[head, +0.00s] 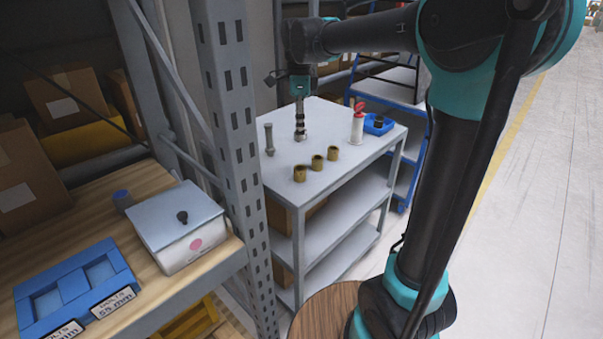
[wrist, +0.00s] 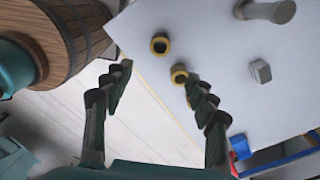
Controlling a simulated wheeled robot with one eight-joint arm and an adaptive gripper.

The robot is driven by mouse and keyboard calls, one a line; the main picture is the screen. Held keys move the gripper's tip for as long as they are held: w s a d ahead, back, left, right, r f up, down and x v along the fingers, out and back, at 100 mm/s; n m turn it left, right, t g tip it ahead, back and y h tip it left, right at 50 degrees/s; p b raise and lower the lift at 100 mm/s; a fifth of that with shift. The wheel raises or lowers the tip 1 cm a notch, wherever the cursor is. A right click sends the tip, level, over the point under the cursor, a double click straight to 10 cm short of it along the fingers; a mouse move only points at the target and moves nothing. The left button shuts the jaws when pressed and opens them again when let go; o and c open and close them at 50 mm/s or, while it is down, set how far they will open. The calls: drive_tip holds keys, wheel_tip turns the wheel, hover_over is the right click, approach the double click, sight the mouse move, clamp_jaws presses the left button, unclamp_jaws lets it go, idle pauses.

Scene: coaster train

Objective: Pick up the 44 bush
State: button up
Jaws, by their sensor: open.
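Three brass-coloured bushes stand in a row on the grey table, a near-left one (head: 300,173), a middle one (head: 317,162) and a right one (head: 332,153). No size mark is legible, so I cannot tell which is the 44 bush. My gripper (head: 300,130) is over the table, behind the bushes in the head view. In the wrist view my gripper (wrist: 154,78) is open, with nothing between its fingers. One bush (wrist: 160,44) shows ahead of the fingers. Another bush (wrist: 178,80) appears beside the right fingertip, partly covered by it; contact cannot be told.
A steel rack post (head: 240,130) stands at left. A shelf holds a white box (head: 180,225) and blue bin (head: 75,290).

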sight(300, 174)
wheel_tip(300, 174, down, 14)
drive_tip(key=shift+r, duration=0.25)
idle(0.3)
drive_tip(key=c, duration=1.3)
drive_tip(key=shift+r, duration=0.1)
